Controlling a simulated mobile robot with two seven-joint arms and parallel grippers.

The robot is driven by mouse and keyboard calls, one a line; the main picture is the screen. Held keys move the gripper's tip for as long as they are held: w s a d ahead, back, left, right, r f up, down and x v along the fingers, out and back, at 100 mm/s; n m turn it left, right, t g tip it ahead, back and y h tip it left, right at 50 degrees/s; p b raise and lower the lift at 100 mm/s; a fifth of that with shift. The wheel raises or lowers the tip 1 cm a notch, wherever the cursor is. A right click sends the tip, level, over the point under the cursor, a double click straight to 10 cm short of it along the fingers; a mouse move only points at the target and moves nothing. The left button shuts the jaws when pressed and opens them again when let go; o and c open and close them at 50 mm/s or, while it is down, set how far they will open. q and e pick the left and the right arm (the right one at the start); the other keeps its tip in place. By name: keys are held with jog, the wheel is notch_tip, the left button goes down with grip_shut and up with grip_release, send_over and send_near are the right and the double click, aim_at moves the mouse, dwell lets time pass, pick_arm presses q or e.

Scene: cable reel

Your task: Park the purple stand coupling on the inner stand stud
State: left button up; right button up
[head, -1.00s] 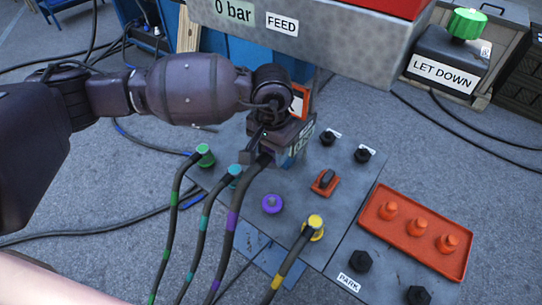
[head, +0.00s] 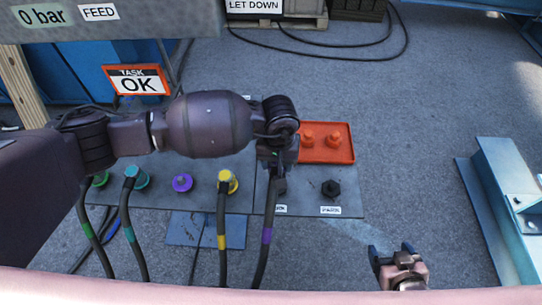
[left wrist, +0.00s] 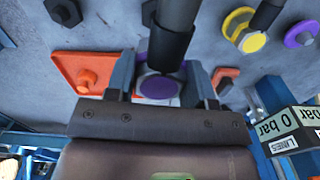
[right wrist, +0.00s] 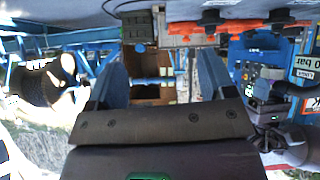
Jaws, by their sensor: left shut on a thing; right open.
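My left gripper (head: 274,160) is shut on the purple stand coupling (left wrist: 160,87), whose dark hose has a purple band (head: 267,235). It holds the coupling over the panel's right part; the arm hides it in the head view. The inner stand stud (head: 281,186), black, is just in front of the gripper, partly covered by gripper and hose. The outer black stud (head: 330,188) is bare. The gap between coupling and inner stud cannot be judged. My right gripper (head: 391,254) is open and empty, right of the panel near the front.
The purple feed socket (head: 182,183) is bare, between the teal coupling (head: 137,177) and yellow coupling (head: 228,182). The orange tray (head: 344,150) with orange caps lies behind the studs. A sign (head: 137,80) reads "TASK OK". A blue steel frame (head: 495,205) stands right; floor between is clear.

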pick_arm(q)
jog(key=shift+w+d+f+n, duration=0.1)
jog(key=shift+w+d+n, duration=0.1)
jog(key=shift+w+n, duration=0.15)
jog(key=shift+f+n, duration=0.25)
jog(key=shift+f, duration=0.1)
jog(key=shift+f+b, duration=0.3)
jog(key=shift+f, duration=0.05)
notch_tip(320, 180, down, 3)
jog(key=shift+s+f+b, duration=0.1)
jog(key=shift+f+b, duration=0.05)
jog(key=shift+b, duration=0.55)
jog(key=shift+f+b, duration=0.3)
jog(key=shift+f, duration=0.45)
jog(key=shift+f+b, duration=0.45)
jog(key=shift+f, duration=0.8)
pick_arm(e)
jog(key=shift+w+a+f, duration=0.1)
jog(key=shift+w+f, duration=0.05)
jog(key=shift+f, duration=0.5)
jog(key=shift+w+a+f, duration=0.1)
jog(key=shift+w+f, duration=0.05)
jog(key=shift+f, duration=0.45)
jog(key=shift+f, duration=0.1)
